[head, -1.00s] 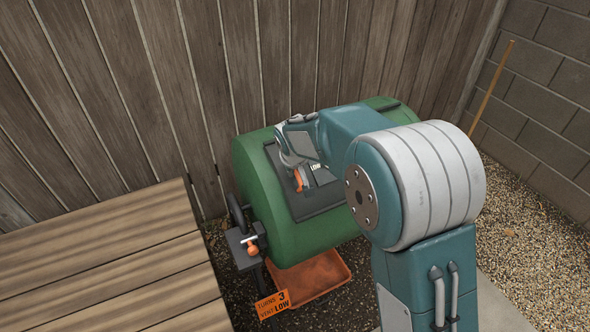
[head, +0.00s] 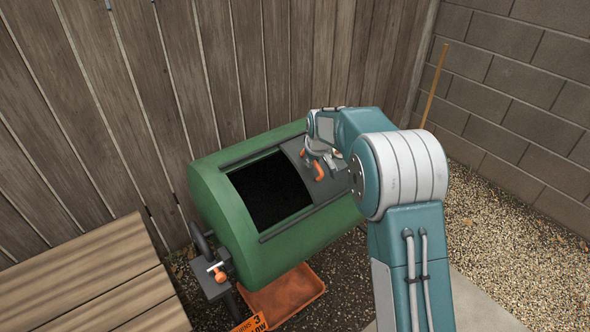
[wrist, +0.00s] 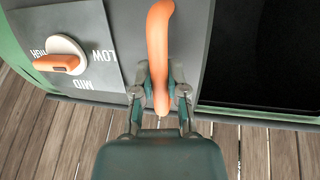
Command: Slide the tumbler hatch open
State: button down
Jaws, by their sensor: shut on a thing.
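The green tumbler (head: 225,215) lies on its side by the fence. Its dark grey hatch (head: 315,167) stands to the right along its rails, and a black opening (head: 268,190) shows to its left. My gripper (wrist: 161,100) is shut on the orange hatch handle (wrist: 160,40) in the wrist view. In the head view my gripper (head: 318,158) is at the hatch, with the orange handle (head: 318,171) partly showing. The wrist view shows the opening (wrist: 265,50) to the right of the hatch (wrist: 193,40). An orange vent knob (wrist: 58,62) sits on a plate marked HIGH, MID and LOW.
An orange tray (head: 285,295) lies under the tumbler, with an orange sign (head: 250,324) partly cut off. A crank with an orange grip (head: 220,275) is at the tumbler's left end. A wooden bed (head: 100,285) stands at lower left. Gravel is open at right.

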jog(key=shift+w+d+f, duration=0.15)
jog(key=shift+w+d, duration=0.45)
jog(key=shift+d, duration=0.25)
jog(key=c, duration=0.6)
grip_release()
jog(key=shift+c, duration=0.2)
jog(key=shift+a, duration=0.1)
jog(key=v, duration=1.1)
jog(key=shift+r, duration=0.4)
jog(key=shift+s+r, duration=0.1)
jog(key=shift+s, duration=0.05)
